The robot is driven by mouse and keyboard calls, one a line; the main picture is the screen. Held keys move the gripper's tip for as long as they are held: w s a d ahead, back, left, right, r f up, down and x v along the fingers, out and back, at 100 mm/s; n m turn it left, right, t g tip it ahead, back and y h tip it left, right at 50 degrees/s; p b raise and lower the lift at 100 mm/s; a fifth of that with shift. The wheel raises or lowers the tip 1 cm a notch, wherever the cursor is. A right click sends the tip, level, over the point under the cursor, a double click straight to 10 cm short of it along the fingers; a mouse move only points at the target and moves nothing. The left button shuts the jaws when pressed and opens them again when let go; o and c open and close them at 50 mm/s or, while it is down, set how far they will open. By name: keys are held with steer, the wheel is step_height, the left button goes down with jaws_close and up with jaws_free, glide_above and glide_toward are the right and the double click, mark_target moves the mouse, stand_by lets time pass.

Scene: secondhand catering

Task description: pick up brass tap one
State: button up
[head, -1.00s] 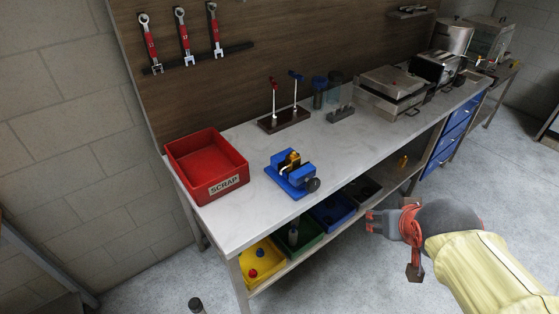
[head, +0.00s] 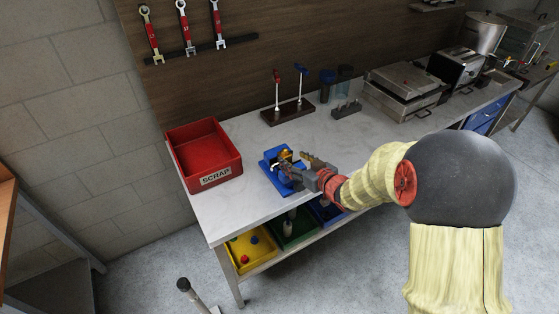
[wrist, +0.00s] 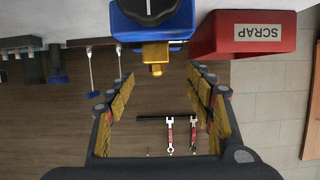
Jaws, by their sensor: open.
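A brass tap (head: 285,154) sits in the blue vise (head: 271,162) on the bench. In the wrist view, the brass tap (wrist: 155,53) shows as a gold block with a small stub against the blue vise (wrist: 151,25). My gripper (head: 298,168) is open beside the vise, on its right side in the head view, and partly hides it. In the wrist view, my gripper (wrist: 158,78) has its fingers spread wide, with the tap between and just beyond their tips. Nothing is held. I cannot tell whether a finger touches the vise.
A red SCRAP bin (head: 205,160) stands left of the vise. A rack with two upright levers (head: 288,113) stands behind. Wrenches (head: 184,27) hang on the wall panel. Coloured bins (head: 252,250) are on the shelf below. Bare bench top (head: 222,214) lies at the front left.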

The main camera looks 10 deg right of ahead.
mark_target(287, 154)
steer(key=x, duration=0.2)
steer(key=b+x, duration=0.1)
steer(key=x, duration=0.3)
steer(key=shift+w+d+f, duration=0.2)
steer(key=shift+f, duration=0.15)
steer(key=shift+c, duration=0.9)
steer(key=c, duration=1.1)
jaws_close()
steer(key=shift+r, duration=0.15)
